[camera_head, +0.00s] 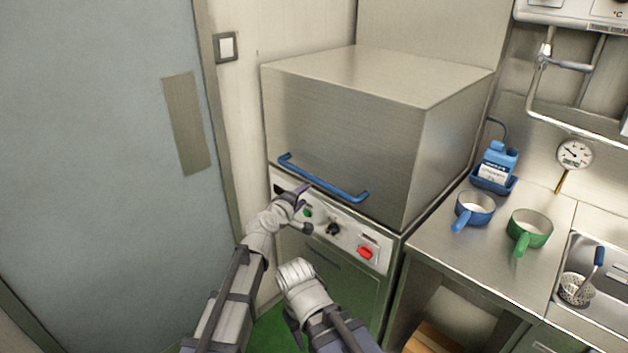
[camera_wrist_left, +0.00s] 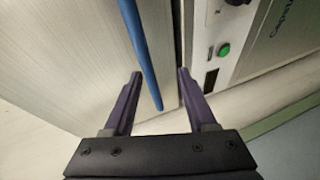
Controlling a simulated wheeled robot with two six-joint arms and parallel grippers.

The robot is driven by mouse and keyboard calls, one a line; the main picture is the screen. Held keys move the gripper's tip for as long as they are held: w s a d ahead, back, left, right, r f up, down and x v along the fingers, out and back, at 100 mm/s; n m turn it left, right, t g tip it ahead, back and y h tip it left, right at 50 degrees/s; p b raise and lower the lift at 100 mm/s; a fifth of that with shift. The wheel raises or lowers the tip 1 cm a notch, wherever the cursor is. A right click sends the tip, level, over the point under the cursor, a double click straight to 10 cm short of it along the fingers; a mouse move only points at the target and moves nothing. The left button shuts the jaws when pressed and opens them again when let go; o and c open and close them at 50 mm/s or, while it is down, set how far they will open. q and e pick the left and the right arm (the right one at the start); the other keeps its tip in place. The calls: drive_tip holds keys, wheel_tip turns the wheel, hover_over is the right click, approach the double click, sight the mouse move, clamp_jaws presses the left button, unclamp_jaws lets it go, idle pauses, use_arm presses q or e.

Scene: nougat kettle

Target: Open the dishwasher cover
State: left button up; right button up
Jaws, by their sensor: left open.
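The dishwasher cover (camera_head: 345,125) is a big brushed-metal box, down on its base. A blue bar handle (camera_head: 325,181) runs along its lower front edge. My left gripper (camera_head: 305,207) is open in front of the control panel, just below the handle's left part. In the left wrist view the blue handle (camera_wrist_left: 142,50) reaches down between the two purple fingers (camera_wrist_left: 160,73), apart from both in the picture; I cannot tell the depth. My right arm is low in the head view, and its fingers are not clearly visible.
The control panel (camera_head: 345,238) has a green button, a black knob and a red switch. A grey door (camera_head: 95,150) stands left.

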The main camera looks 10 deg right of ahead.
sight(313, 180)
use_arm(q)
drive_tip(key=shift+n+t, duration=0.6)
drive_tip(key=shift+n, duration=0.1)
drive_tip(key=shift+r+b+x, duration=0.25)
drive_tip(key=shift+r+x, duration=0.05)
drive_tip(key=shift+x, duration=1.25)
drive_tip(key=shift+r+b+x, duration=0.25)
drive_tip(key=shift+x, duration=1.25)
drive_tip(key=shift+r+b+x, duration=0.25)
drive_tip(key=shift+r+x, duration=0.05)
drive_tip(key=shift+x, duration=1.25)
drive_tip(key=shift+w+d, duration=0.1)
clamp_jaws()
